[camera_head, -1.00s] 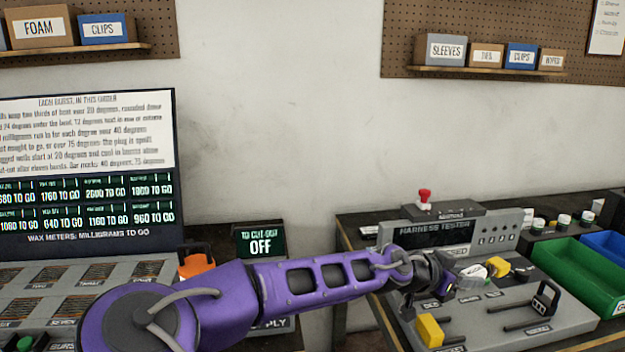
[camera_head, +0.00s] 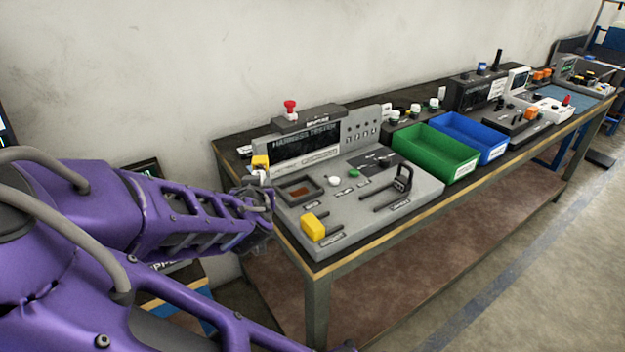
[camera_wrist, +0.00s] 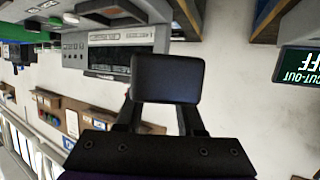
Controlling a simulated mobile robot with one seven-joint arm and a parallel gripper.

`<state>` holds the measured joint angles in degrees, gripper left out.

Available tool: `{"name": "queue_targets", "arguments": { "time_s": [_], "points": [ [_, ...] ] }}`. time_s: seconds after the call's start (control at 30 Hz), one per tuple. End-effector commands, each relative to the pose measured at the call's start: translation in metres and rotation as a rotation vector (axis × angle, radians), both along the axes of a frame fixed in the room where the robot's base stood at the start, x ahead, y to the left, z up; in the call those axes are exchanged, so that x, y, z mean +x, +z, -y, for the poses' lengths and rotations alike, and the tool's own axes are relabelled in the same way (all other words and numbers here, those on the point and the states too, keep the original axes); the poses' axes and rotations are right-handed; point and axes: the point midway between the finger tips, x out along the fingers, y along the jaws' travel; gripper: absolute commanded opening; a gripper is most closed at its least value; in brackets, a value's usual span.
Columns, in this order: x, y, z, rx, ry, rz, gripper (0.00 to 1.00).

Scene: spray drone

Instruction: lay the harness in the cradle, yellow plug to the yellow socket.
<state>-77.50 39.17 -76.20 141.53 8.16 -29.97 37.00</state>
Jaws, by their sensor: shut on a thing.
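My gripper (camera_head: 262,190) is just left of the harness tester (camera_head: 335,160). In the wrist view (camera_wrist: 160,112) its fingers are shut on a dark rectangular block, which I take for the harness body (camera_wrist: 168,78). A small yellow piece, apparently the harness's yellow plug (camera_head: 260,161), shows above the gripper with a white part under it. The cradle appears to be the framed recess (camera_head: 300,189) with a brown floor, just right of the gripper. A yellow block (camera_head: 313,226) stands on the tester's front left. I cannot tell which part is the yellow socket.
A black handle (camera_head: 402,180) stands on the tester's right, and a red button (camera_head: 290,108) at its back. Green (camera_head: 440,153) and blue (camera_head: 472,137) bins are right of it. The bench's front edge (camera_head: 370,242) is close. The cut-out sign (camera_wrist: 299,65) shows in the wrist view.

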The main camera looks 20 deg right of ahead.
Motion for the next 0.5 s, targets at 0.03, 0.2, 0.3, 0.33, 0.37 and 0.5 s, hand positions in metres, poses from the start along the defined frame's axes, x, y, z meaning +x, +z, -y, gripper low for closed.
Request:
{"name": "queue_targets", "arguments": {
  "time_s": [0.03, 0.2, 0.3, 0.33, 0.37, 0.5],
  "points": [
    [0.001, -0.003, 0.012, -0.007, -0.041, 0.002, 0.0],
    [-0.001, -0.008, 0.072, -0.013, -0.281, 0.003, 0.0],
    [-0.008, -0.006, 0.111, -0.013, -0.463, 0.006, 0.0],
    [-0.011, -0.006, 0.121, -0.012, -0.516, 0.006, 0.0],
    [-0.015, -0.004, 0.13, -0.012, -0.566, 0.006, 0.0],
    [-0.031, 0.001, 0.163, -0.01, -0.781, 0.008, 0.0]
  ]
}}
